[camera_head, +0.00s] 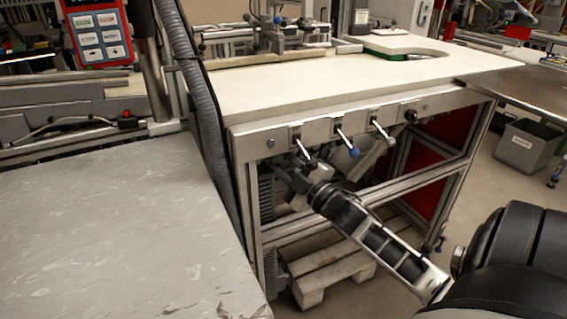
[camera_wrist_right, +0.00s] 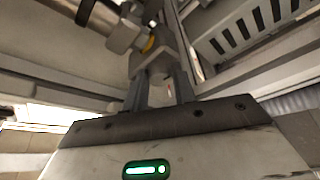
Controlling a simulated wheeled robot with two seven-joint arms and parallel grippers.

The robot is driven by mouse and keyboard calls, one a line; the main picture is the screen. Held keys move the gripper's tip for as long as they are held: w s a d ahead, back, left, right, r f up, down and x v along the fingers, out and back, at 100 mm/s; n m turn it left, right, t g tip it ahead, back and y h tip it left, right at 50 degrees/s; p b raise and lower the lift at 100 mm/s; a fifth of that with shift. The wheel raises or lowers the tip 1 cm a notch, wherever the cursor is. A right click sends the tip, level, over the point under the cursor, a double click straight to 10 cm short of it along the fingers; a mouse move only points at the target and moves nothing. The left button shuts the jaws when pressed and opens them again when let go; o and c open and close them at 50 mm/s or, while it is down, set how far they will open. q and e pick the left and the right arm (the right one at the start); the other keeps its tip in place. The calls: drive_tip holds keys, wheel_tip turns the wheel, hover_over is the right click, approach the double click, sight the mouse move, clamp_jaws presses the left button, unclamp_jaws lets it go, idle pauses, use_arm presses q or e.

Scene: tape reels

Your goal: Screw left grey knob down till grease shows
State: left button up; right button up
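The bench front panel has a row of levers and fittings. The left lever (camera_head: 303,147) slants down close above my right gripper (camera_head: 289,175), which is under the panel. Which part is the left grey knob is not clear at this size. The gripper also shows in the right wrist view (camera_wrist_right: 160,88), with its two fingers apart. A grey block (camera_wrist_right: 150,63) lies just beyond the fingertips, with a grey cylinder (camera_wrist_right: 123,38) and a small yellow patch (camera_wrist_right: 149,45) beside it. I cannot tell whether the fingers touch the block. My left gripper is out of view.
A blue ball knob (camera_head: 354,152) hangs beside the left lever, and a grey cylindrical part (camera_head: 378,147) further right. The bench frame's lower rail (camera_head: 300,235) runs below. A wooden pallet (camera_head: 325,272) lies under the bench. A grey surface (camera_head: 110,230) fills the lower left.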

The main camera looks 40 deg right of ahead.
drive_tip(key=shift+f+m+h, duration=0.1)
drive_tip(key=shift+m+h, duration=0.3)
drive_tip(key=shift+m, duration=0.6)
drive_tip(key=o, duration=1)
drive_tip(key=v, duration=1.6)
drive_tip(key=shift+f+p, duration=0.25)
drive_tip(key=shift+p, duration=0.05)
drive_tip(key=shift+w, duration=0.1)
